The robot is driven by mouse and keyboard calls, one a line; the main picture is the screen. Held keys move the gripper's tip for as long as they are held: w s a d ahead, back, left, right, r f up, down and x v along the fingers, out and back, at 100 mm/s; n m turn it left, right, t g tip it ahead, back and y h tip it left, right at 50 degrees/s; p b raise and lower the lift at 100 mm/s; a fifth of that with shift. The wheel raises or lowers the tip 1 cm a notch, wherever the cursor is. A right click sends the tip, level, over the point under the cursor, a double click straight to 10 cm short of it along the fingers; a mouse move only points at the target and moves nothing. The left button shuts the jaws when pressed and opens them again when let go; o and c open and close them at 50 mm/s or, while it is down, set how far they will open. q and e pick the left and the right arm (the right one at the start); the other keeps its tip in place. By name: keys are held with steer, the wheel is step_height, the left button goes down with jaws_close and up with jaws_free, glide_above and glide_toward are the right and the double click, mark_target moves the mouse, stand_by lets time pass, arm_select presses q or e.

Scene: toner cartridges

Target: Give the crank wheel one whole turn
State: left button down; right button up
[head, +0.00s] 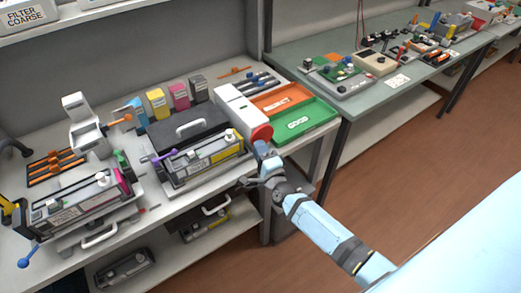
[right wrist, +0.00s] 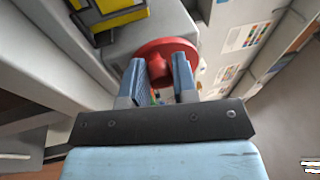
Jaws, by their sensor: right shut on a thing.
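The crank wheel is a red disc (head: 263,133) on the front end of a white box-shaped machine (head: 236,112) at the right of the near bench. In the right wrist view the red wheel (right wrist: 166,47) stands just beyond the fingertips. My right gripper (head: 261,149) reaches it from the front, and in the wrist view its two blue fingers (right wrist: 160,72) are at the wheel, shut on a part of it. My left gripper is not in view.
Left of the wheel a grey cartridge unit with a yellow label (head: 205,158) sits close by. A green tray (head: 305,122) and an orange tray (head: 278,100) lie to the right and behind. The floor (head: 400,150) right of the bench is clear.

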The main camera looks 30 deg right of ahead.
steer(key=shift+r+m, duration=0.1)
steer(key=shift+m, duration=0.2)
steer(key=o, duration=0.9)
steer(key=b+v, duration=0.2)
steer(key=v, duration=1.1)
steer(key=shift+s, duration=0.4)
steer(key=shift+a, duration=0.1)
